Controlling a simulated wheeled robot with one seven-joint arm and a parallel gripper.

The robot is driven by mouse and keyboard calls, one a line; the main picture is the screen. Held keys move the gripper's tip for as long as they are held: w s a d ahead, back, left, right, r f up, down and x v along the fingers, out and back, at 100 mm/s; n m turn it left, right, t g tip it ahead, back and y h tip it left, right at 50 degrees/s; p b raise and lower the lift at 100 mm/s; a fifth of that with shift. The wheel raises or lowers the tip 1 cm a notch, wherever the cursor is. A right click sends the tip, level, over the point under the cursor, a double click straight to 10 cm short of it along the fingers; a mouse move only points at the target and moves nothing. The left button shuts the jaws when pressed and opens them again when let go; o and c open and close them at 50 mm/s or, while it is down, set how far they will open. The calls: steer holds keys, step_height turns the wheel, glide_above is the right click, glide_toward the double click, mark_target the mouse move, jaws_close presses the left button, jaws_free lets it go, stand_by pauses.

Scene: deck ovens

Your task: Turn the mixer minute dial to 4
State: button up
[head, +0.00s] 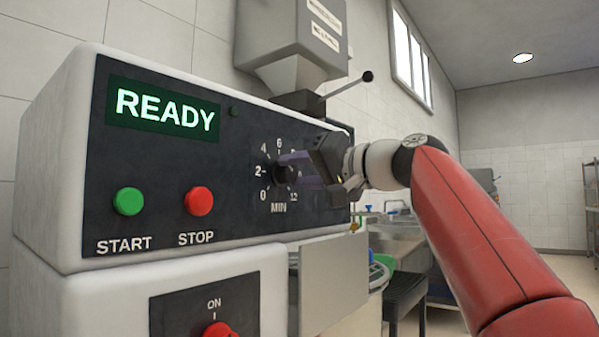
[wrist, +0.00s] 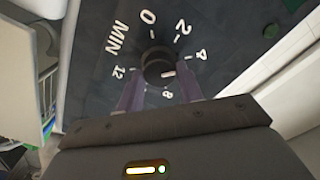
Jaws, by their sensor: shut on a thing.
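The mixer minute dial (head: 283,172) is a small black knob on the dark control panel, ringed by white numbers above the word MIN. It also shows in the wrist view (wrist: 157,67), where a short white mark on it faces roughly between the 4 and the 8; the exact reading is unclear. My gripper (head: 290,170) reaches in from the right and is shut on the dial, with one purple finger on each side of it in the wrist view (wrist: 160,88). The fingers cover part of the scale, and the 6 is hidden in the wrist view.
The panel also has a lit READY display (head: 163,107), a green START button (head: 128,201) and a red STOP button (head: 199,201). A red ON knob (head: 218,330) sits below. A lever with a black ball (head: 367,76) rises above the gripper. A sink counter (head: 395,240) stands behind.

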steer(key=shift+f, duration=0.1)
steer(key=o, duration=1)
steer(key=b+v, duration=0.1)
steer(key=v, duration=0.6)
steer(key=shift+s+d+b, duration=0.25)
steer(key=shift+d+b, duration=0.05)
